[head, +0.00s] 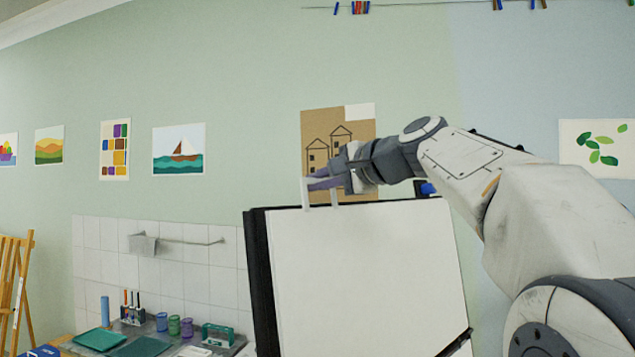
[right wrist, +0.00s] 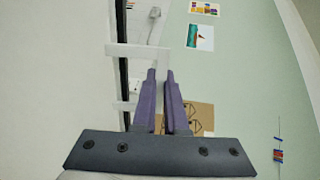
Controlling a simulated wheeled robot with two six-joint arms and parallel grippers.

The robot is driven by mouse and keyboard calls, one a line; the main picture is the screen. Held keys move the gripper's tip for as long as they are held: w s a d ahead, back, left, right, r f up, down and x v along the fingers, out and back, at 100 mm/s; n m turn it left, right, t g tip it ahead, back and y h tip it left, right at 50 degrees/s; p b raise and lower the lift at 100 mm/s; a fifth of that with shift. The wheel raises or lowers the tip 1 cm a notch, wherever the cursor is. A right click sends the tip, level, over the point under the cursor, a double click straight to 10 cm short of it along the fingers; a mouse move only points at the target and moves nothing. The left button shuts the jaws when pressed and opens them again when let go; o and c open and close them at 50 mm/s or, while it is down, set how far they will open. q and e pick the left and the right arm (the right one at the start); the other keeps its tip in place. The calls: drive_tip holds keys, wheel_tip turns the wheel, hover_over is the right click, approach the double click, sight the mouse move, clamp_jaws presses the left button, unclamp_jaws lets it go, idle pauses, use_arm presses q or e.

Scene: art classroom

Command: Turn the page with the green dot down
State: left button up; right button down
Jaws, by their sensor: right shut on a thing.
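A large pad with a blank white page (head: 365,270) stands tilted on a dark board (head: 262,280). No green dot shows on the visible page. My right gripper (head: 318,184) is above the pad's top left edge, its purple fingers close together and shut on a white tab. My left gripper is not in view.
A counter with jars (head: 173,325) stands at lower left, and a wooden easel (head: 17,270) at far left. Open space lies left of the pad.

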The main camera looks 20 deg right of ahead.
drive_tip(key=f+b+v, duration=0.1)
drive_tip(key=b+v, duration=0.1)
drive_tip(key=v, duration=0.7)
drive_tip(key=shift+s, duration=0.2)
drive_tip(key=shift+d, duration=0.1)
drive_tip(key=s+d+f+b, duration=0.1)
drive_tip(key=s+d+b, duration=0.2)
drive_tip(key=s, duration=0.5)
drive_tip(key=shift+s+d+f, duration=0.15)
drive_tip(key=shift+s+d, duration=0.15)
drive_tip(key=shift+d, duration=0.1)
idle(0.4)
drive_tip(key=s+d+f+b, duration=0.2)
drive_tip(key=s+d, duration=0.1)
drive_tip(key=s, duration=0.5)
drive_tip(key=shift+d+f, duration=0.3)
drive_tip(key=shift+f, duration=0.1)
